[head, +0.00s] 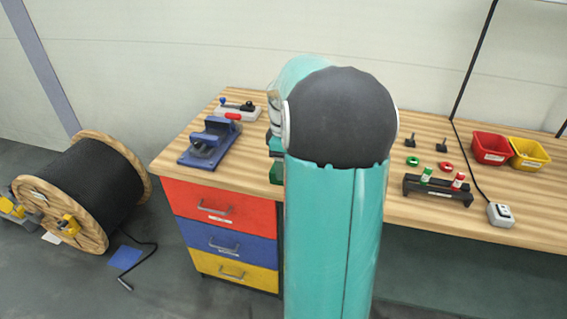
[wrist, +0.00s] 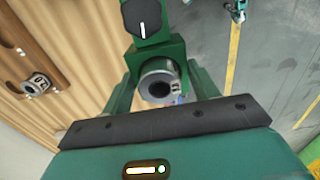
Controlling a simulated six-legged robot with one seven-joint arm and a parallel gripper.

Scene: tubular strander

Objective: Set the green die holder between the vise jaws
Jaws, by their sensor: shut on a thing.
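The green die holder (wrist: 165,52) is in my gripper (wrist: 158,68) in the wrist view, with a round metal die (wrist: 157,85) in its face and a black knob with a white line on top. My gripper is shut on it. In the head view my arm hides most of the gripper; a small green piece shows at the arm's left edge, and I cannot tell whether it is the holder. The blue vise (head: 203,151) with grey jaws stands on the bench's left end, left of my arm and apart from it.
A clamp fixture with a red-tipped handle (head: 233,116) sits behind the vise. Red (head: 490,150) and yellow (head: 528,154) bins and a black rack (head: 437,191) stand on the right. A cable reel (head: 85,190) is on the floor. Bare bench lies between vise and arm.

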